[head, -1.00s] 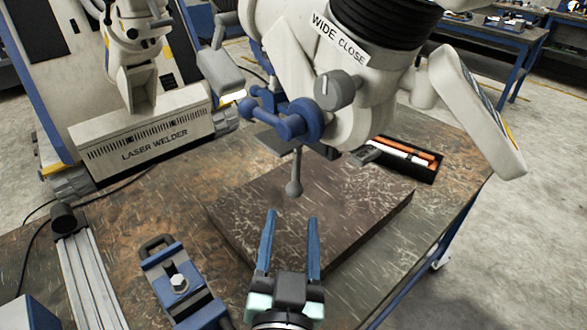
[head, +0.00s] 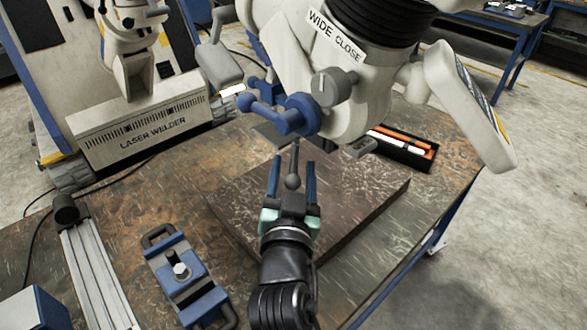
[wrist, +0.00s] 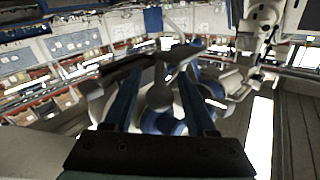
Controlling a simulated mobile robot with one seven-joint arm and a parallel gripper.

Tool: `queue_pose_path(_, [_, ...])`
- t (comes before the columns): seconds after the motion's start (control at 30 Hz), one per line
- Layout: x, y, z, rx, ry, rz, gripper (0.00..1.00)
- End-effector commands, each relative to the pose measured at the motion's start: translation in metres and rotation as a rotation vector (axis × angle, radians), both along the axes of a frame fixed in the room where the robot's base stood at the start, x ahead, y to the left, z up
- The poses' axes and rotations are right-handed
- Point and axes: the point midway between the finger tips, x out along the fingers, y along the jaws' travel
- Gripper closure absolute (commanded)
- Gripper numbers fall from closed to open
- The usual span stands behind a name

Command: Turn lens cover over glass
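The microscope head (head: 362,95) leans over the workbench, with a label reading WIDE CLOSE. A blue ring (head: 300,115) with a blue ball-ended handle sits on its underside. A grey rod with a ball end (head: 293,182) hangs below the ring; I cannot tell for sure that it is the lens cover's handle. My gripper (head: 294,160) is open, its two blue fingers on either side of the rod. In the wrist view the grey ball (wrist: 160,97) shows between the fingers, with no clear contact. The lens glass is hidden.
A dark stone-like slab (head: 350,205) lies below the microscope. A black tray (head: 402,150) with orange and white items is behind it. A blue clamp (head: 182,275) and a metal rail (head: 92,265) lie at left. The laser welder (head: 145,130) stands at back left.

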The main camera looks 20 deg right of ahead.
Motion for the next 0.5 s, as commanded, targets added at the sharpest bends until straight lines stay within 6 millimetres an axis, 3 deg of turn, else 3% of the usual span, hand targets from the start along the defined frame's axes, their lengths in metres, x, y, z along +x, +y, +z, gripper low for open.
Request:
queue_pose_path(0.03, [-0.0002,0.0001,0.0000,0.000,0.000,0.000,0.52])
queue_pose_path(0.3, [-0.0003,0.0001,0.0000,0.000,0.000,0.000,1.00])
queue_pose_path(0.5, [-0.0004,0.0002,-0.0001,0.000,0.000,0.000,1.00])
